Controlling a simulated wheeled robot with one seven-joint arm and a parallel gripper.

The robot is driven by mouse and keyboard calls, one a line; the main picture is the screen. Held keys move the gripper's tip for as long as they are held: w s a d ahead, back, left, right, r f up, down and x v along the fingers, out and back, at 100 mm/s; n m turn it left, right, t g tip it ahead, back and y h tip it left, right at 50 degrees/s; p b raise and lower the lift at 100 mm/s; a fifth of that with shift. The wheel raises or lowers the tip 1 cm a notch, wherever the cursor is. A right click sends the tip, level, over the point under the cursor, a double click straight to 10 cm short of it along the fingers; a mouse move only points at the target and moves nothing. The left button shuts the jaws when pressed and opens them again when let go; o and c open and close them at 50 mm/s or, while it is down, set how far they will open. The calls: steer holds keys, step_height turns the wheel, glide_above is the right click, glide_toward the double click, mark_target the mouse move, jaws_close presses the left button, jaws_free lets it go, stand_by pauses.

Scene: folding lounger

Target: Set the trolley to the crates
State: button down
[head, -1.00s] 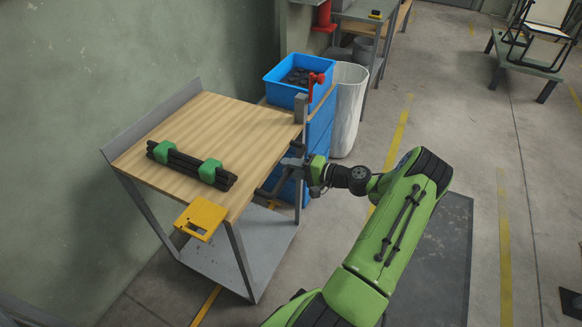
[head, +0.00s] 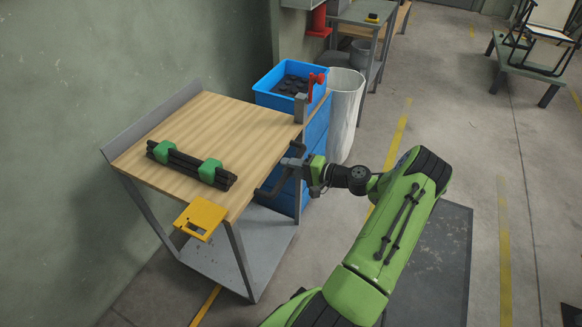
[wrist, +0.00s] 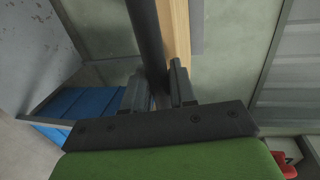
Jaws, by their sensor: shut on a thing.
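The trolley (head: 235,130) has a wooden top, a grey lower shelf and a raised rear edge. A dark push handle (head: 268,190) sticks out from its right side. My gripper (head: 296,170) is shut on this handle, which also shows as a dark bar (wrist: 147,35) between the fingers in the wrist view. The blue crates (head: 316,135) stand stacked just past the trolley's far end, the top one open with dark discs in it. The trolley hides part of the stack, and I cannot tell if they touch.
A bundle of black bars with green clips (head: 190,165) lies on the trolley top. A yellow plate (head: 200,218) juts from its near edge. A white bin (head: 345,115) stands right of the crates. A wall runs along the left. The floor at right is open.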

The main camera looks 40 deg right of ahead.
steer(key=c, duration=1.1)
jaws_free()
steer(key=shift+d, duration=0.3)
steer(key=shift+o, duration=0.2)
steer(key=p+v, duration=0.2)
steer(key=v, duration=1.3)
steer(key=shift+s+p, duration=0.35)
steer(key=shift+p, duration=0.05)
